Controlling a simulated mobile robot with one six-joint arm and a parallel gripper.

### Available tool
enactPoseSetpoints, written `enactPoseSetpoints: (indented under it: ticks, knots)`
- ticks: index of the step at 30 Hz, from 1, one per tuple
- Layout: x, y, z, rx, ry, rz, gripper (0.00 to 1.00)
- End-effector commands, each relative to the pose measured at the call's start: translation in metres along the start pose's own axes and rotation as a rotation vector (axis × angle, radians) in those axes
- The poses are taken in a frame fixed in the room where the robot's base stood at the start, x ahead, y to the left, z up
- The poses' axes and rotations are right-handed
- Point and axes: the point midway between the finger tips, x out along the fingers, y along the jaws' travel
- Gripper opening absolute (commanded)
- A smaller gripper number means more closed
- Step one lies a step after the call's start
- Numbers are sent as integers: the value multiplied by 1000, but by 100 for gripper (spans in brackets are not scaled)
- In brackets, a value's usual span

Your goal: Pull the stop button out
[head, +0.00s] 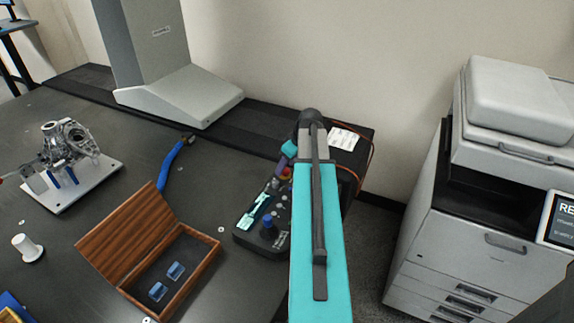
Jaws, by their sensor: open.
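The control box (243,238) is a dark panel with a joystick with a blue base, a teal-lit display and small buttons. It lies near the table's right edge, partly behind my arm. The stop button (286,172) appears as a small red cap at the box's far end, partly covered. My gripper (284,161) is at the end of my teal arm, right above or beside the red cap. It is open, but its fingertips are small and mostly hidden. I cannot tell whether they touch or surround the button.
An open wooden case (197,275) with blue blocks lies left of the box. A blue-handled tool (172,165), a metal part on a white plate (88,185) and a grey gantry column (160,60) stand farther left. A printer (450,250) stands right, beyond the table edge.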

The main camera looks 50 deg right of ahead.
Motion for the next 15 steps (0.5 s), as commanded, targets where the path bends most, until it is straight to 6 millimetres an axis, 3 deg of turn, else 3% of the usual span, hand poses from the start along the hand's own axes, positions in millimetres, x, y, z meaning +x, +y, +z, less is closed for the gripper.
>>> enactPoseSetpoints:
  ticks: [8, 15]
  knots:
    - [-19, 0, 0, 0, 1, 1, 51]
    - [-48, 1, 0, 1, 2, 3, 51]
